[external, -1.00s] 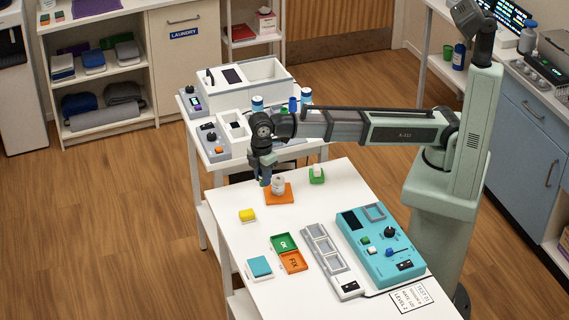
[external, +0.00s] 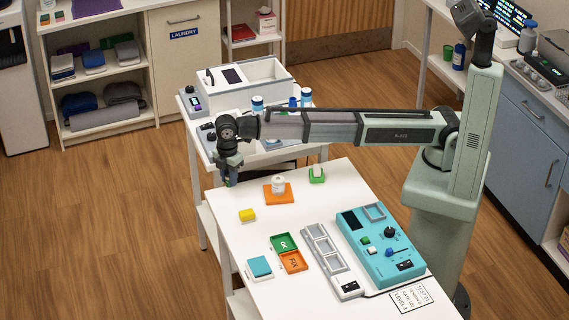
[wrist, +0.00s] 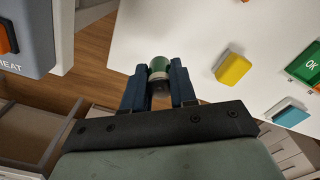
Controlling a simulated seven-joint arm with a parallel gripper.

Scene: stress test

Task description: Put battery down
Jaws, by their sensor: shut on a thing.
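My gripper (external: 229,182) is at the far left corner of the white table, in the external view. In the wrist view my gripper (wrist: 159,88) is shut on the battery (wrist: 160,66), a small cylinder with a green band and a pale end. The battery shows between the two dark fingers, and its lower part is hidden. In the wrist view it overlaps the table's edge, with wooden floor beside it. I cannot make out the battery clearly in the external view.
A yellow block (external: 247,215), an orange pad (external: 279,198) with a white cylinder, and a green holder (external: 317,176) are nearby. Green OK (external: 284,243) and orange (external: 294,262) trays lie nearer the front. A white cart (external: 203,145) stands behind the table.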

